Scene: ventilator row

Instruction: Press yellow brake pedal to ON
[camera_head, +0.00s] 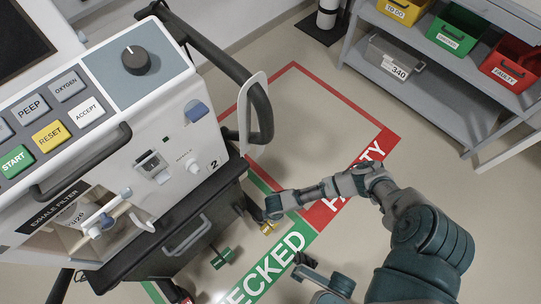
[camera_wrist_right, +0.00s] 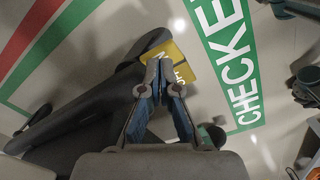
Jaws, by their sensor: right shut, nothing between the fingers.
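The yellow brake pedal (camera_head: 267,229) sits low at the right foot of the ventilator cart in the head view. My right gripper (camera_head: 268,209) reaches in from the right, just above the pedal in the picture. In the wrist view the right gripper (camera_wrist_right: 156,68) is shut and empty, its fingertips overlapping the plate. I cannot tell whether they touch it. My left gripper is not in view.
The ventilator (camera_head: 170,130) and its dark cart (camera_head: 185,235) fill the left. A green pedal (camera_head: 222,258) stands low at the cart's front. A shelf (camera_head: 425,75) with coloured bins stands at the upper right. The marked floor (camera_head: 290,120) behind my arm is clear.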

